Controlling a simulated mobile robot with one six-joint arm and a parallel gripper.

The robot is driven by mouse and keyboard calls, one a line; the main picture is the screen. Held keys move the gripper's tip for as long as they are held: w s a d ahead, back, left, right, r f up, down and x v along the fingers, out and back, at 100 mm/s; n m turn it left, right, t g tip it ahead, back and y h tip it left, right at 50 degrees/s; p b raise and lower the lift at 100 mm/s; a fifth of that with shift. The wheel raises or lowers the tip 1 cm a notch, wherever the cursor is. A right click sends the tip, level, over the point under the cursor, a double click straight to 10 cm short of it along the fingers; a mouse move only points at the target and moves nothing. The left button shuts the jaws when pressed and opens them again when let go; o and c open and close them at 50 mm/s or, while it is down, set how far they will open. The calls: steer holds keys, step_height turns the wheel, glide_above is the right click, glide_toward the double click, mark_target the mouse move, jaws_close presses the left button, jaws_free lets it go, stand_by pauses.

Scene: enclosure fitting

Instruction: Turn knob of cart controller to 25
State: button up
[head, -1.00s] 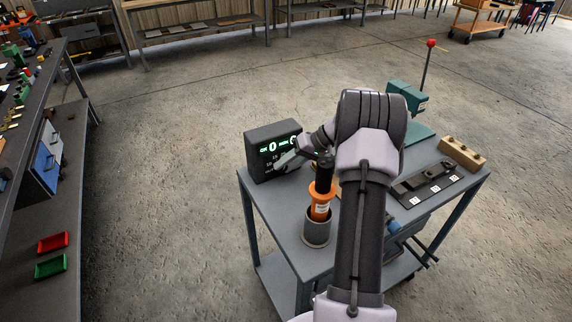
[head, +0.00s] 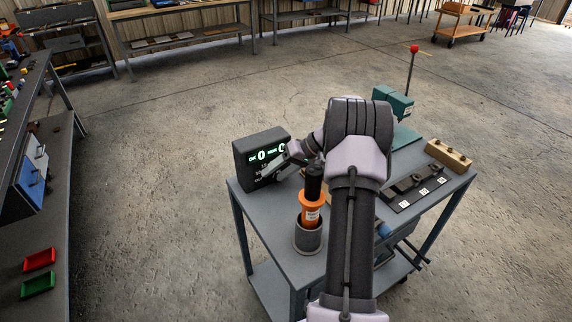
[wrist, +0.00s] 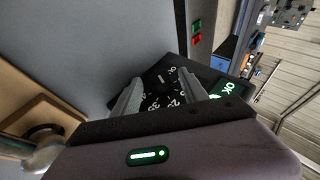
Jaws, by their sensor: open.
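The cart controller (head: 246,150) is a dark box with a lit green display, standing at the back left corner of the grey cart. The display reads zeros in the head view, partly covered by my arm. In the wrist view the controller's dark face (wrist: 205,78) shows white dial numbers, and "OK" glows green at its right. My gripper (wrist: 164,92) is open. Its two fingers stand on either side of the dial area in the wrist view; whether they touch the knob I cannot tell. In the head view my gripper (head: 272,170) is in front of the controller's face. The knob itself is hard to make out.
On the cart (head: 262,212), an orange tool (head: 311,214) with a black top stands in a grey cup (head: 308,238). A dark fixture strip (head: 416,187), a wooden block (head: 449,155) and a teal press (head: 393,101) are to the right. Red (head: 39,260) and green trays lie at left.

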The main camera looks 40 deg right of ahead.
steer(key=p+v, duration=0.5)
steer(key=v, duration=1.2)
